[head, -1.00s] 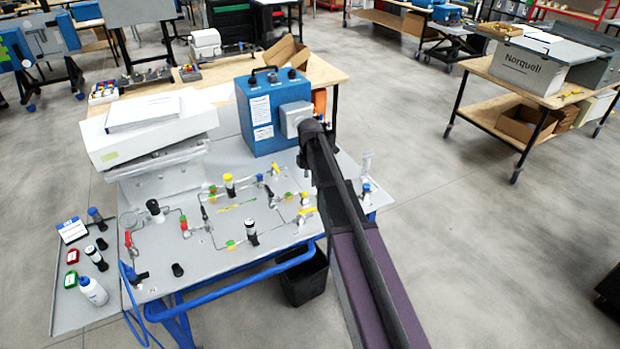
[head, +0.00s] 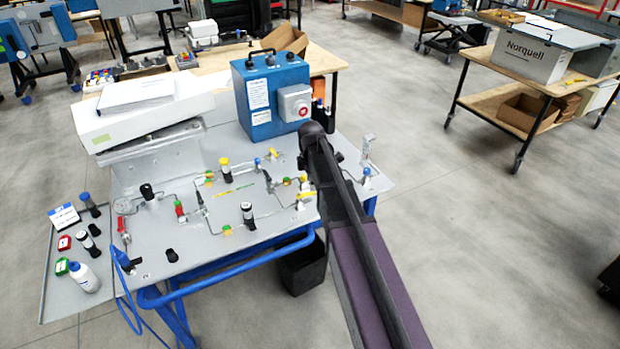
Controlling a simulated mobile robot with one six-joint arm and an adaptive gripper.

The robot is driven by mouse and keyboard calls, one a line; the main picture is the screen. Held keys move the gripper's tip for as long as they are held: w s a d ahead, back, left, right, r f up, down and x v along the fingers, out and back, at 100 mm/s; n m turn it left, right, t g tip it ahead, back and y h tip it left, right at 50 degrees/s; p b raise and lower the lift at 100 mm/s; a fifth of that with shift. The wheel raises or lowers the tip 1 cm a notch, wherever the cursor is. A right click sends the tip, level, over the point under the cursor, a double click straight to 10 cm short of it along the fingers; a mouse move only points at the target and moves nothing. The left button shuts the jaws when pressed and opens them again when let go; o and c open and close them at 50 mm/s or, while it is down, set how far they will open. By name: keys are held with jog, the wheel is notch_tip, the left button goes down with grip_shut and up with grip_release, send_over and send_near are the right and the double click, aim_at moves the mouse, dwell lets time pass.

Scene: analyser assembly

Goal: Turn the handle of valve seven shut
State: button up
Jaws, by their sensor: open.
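Several small valves sit on the tubing of the grey bench panel (head: 265,220). They include a yellow-handled valve (head: 305,196) at the right, another yellow handle (head: 273,154) at the back, a black lever (head: 269,181) in the middle, and a red-and-black one (head: 180,209) at the left. No number is readable, so I cannot tell which is valve seven or how its handle stands. My arm reaches up from the bottom right, its dark far end over the panel's right part, in front of the blue box. I cannot make out my gripper; the arm may hide it.
A blue box (head: 258,108) with a red button stands at the panel's back. A white case (head: 150,122) stands at the left. A side tray (head: 60,300) holds bottles and small items. A black bin (head: 303,268) is below. Open floor lies right, before the Norquell table (head: 470,101).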

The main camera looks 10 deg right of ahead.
jog(key=s+f+m+b, duration=0.1)
jog(key=s+f+b, duration=0.1)
jog(key=f+b, duration=0.1)
jog(key=s+f+m+b, duration=0.2)
jog(key=f+b, duration=0.1)
jog(key=s+f+m+b, duration=0.2)
jog(key=s+f+b, duration=0.1)
jog(key=shift+a+f, duration=0.25)
jog(key=shift+f, duration=0.1)
jog(key=s+f+m+b, duration=0.4)
jog(key=f+b, duration=0.7)
jog(key=s+f+m+b, duration=0.4)
jog(key=s+f+b, duration=0.1)
jog(key=f+b, duration=0.7)
jog(key=shift+s+a+f+b, duration=0.15)
jog(key=shift+a+f+b, duration=0.15)
dwell(0.3)
dwell(0.4)
jog(key=shift+s+a+m, duration=0.15)
jog(key=shift+s+m, duration=1.95)
jog(key=shift+s, duration=0.8)
jog(key=shift+s, duration=0.15)
